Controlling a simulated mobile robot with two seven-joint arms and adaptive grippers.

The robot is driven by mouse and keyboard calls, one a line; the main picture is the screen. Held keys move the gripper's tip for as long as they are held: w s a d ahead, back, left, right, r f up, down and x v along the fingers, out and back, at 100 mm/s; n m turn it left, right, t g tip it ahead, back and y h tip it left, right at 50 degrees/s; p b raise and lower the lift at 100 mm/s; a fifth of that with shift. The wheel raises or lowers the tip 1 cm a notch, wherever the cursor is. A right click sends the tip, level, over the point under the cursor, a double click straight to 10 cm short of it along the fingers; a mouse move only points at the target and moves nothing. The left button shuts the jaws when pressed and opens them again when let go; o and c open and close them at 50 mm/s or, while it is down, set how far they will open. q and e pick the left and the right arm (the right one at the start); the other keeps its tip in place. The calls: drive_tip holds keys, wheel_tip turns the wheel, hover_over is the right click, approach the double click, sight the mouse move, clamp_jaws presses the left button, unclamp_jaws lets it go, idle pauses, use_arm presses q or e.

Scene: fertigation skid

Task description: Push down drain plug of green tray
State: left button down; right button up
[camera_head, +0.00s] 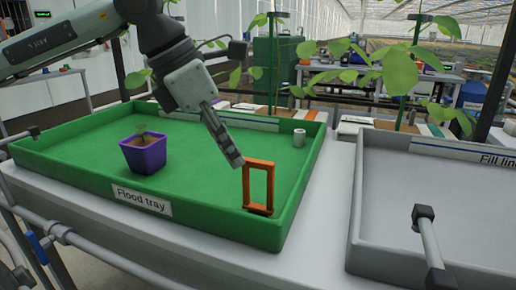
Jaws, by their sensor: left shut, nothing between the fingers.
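The green tray (92,190), labelled "Flood tray", stands on a pale bench. An upright orange rectangular loop (247,190) with a dark base stands inside it near the front right corner; it looks like the drain plug's handle. How deep its base sits cannot be told. My left gripper (238,161) reaches down over the tray from the upper left. It is shut and empty, its fingertips just above and left of the loop's top bar in the picture; whether they touch is unclear. My right gripper is not in view.
A purple pot (144,154) with a seedling stands left in the green tray. A small pale cylinder (299,138) stands at its back right. A grey tray (390,190) with a black-ended rod (428,235) is at right. Leafy plants (398,72) rise behind.

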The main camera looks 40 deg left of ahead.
use_arm(q)
drive_tip(key=v, duration=1.1)
drive_tip(key=shift+r, duration=0.3)
